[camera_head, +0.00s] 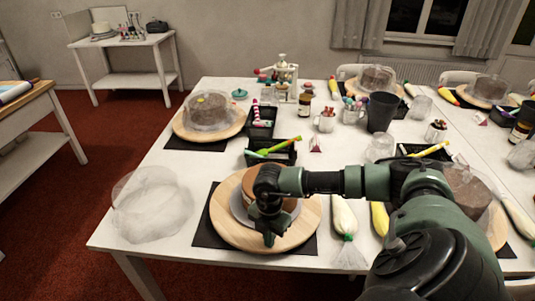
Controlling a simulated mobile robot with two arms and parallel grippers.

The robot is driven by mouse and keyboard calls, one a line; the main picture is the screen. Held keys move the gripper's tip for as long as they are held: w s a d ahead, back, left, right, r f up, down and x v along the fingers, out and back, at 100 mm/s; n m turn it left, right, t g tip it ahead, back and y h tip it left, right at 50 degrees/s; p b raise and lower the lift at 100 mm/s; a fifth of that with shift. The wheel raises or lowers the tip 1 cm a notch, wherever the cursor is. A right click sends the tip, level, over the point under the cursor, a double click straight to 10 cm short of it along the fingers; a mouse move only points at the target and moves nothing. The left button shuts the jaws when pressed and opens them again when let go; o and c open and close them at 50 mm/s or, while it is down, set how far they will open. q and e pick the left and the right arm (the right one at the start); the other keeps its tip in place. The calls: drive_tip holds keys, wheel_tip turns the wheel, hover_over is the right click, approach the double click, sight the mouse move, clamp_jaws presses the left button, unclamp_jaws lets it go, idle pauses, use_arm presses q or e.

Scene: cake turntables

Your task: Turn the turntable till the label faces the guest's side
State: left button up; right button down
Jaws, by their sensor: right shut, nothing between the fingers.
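A round wooden turntable (226,222) sits on a dark mat (207,240) near the front edge of the white table. A brown cake (290,208) stands on a grey plate (236,208) in its middle, mostly behind my arm. My right gripper (269,237) is shut and empty, pointing down over the near part of the turntable, in front of the cake. I cannot tell whether its tips touch the wood. No label can be made out; the arm hides much of the cake. My left gripper is not in view.
A clear dome (150,205) stands left of the turntable. A black tray (271,152) with coloured tools lies behind it, and piping bags (344,216) lie to its right. Another domed cake (209,112) stands at the back left. Bare table shows at the front left.

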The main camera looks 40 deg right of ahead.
sight(290, 240)
drive_tip(key=shift+s+d, duration=0.1)
drive_tip(key=shift+s, duration=0.05)
drive_tip(key=shift+s+d, duration=0.55)
drive_tip(key=shift+d, duration=0.35)
drive_tip(key=shift+s+d, duration=0.5)
drive_tip(key=shift+d, duration=0.45)
drive_tip(key=shift+s+d, duration=0.55)
drive_tip(key=shift+d, duration=0.35)
wheel_tip(290, 240, up, 3)
drive_tip(key=shift+p, duration=1)
drive_tip(key=shift+f, duration=0.1)
drive_tip(key=shift+a, duration=0.1)
